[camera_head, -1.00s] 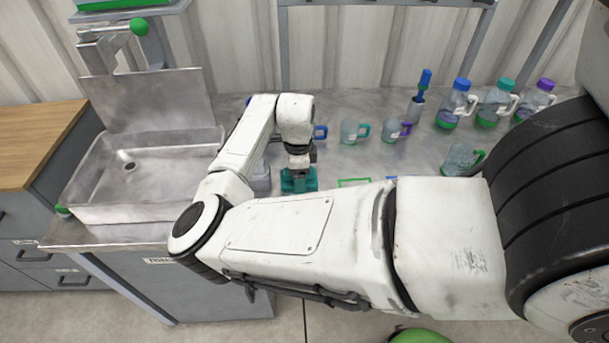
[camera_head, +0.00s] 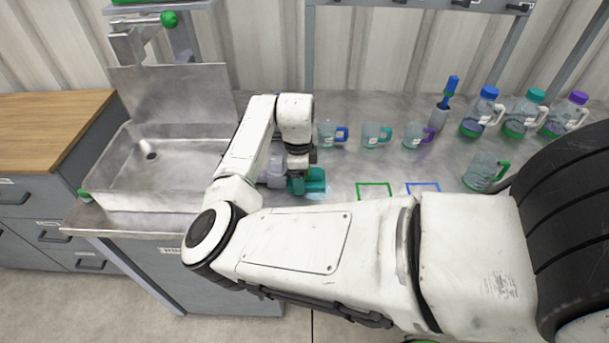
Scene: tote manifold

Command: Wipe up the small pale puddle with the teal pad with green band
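The teal pad (camera_head: 309,183) is at the end of my arm, low over the steel bench to the right of the sink. My gripper (camera_head: 299,166) points down and appears shut on the pad's top; its fingertips are partly hidden. The pad's green band cannot be made out at this size. A small pale bluish puddle (camera_head: 318,196) shows on the bench at the pad's front right edge. The pad hides part of it. The pad looks down at the bench surface, but contact cannot be told for certain.
A clear container (camera_head: 274,172) stands just left of the pad. Mugs with blue (camera_head: 328,135), teal (camera_head: 375,136) and purple (camera_head: 415,136) handles stand behind it. A green-handled jug (camera_head: 482,172) and bottles are at right. Green (camera_head: 374,185) and blue outlines mark the bench. The sink (camera_head: 165,170) is left.

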